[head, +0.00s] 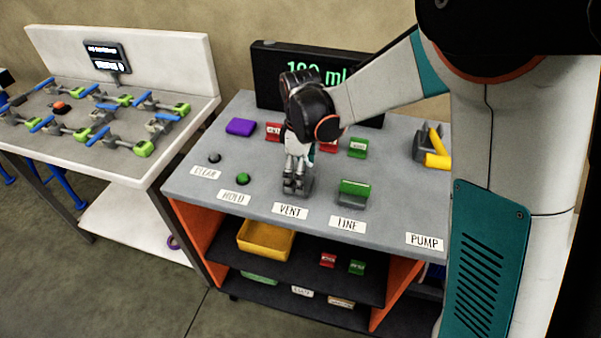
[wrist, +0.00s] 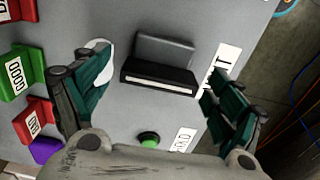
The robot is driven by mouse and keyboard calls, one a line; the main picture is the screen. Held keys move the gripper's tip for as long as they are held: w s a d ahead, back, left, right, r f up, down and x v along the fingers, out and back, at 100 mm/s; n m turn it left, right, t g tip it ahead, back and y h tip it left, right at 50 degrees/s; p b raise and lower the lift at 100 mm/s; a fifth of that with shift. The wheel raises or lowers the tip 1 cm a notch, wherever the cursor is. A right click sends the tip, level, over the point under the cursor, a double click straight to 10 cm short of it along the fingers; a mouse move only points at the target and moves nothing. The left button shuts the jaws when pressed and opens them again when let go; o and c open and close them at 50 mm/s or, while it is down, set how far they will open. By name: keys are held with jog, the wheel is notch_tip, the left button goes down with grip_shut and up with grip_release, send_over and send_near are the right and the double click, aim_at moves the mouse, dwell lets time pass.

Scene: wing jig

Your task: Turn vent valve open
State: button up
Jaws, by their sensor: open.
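The vent valve (wrist: 160,68) shows in the wrist view as a dark block with a pale strip along one edge, on a grey base. It lies between my gripper's two spread fingers, with grey bench showing on both sides. The VENT label (wrist: 222,72) is beside it, partly covered by a finger. In the head view my gripper (head: 292,190) points down over the bench behind the VENT label (head: 290,211) and hides most of the valve. My gripper is open, and its fingers stand apart from the valve in the wrist view.
A green HOLD button (head: 243,179) is left of my gripper, and a green-topped LINE valve (head: 354,191) is right of it. Red and green blocks and a purple block (head: 241,127) stand behind. A dark display (head: 265,80) backs the bench. Yellow pump handles (head: 436,160) are at right.

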notch_tip(320, 180, up, 11)
dwell(0.4)
jog(key=shift+r, duration=0.1)
jog(key=s+d+r+m+t, duration=0.3)
jog(key=s+d+r+m, duration=0.35)
jog(key=s+d, duration=0.3)
jog(key=s+d+f+m+t, duration=0.1)
jog(key=s+d+m+t, duration=0.1)
jog(key=s+d+m, duration=0.1)
jog(key=s+d+f+m+t, duration=0.2)
jog(key=s+d+m, duration=0.1)
jog(key=s, duration=0.5)
jog(key=shift+s+d+m, duration=0.15)
jog(key=shift+d+m, duration=0.1)
jog(key=shift+m, duration=0.6)
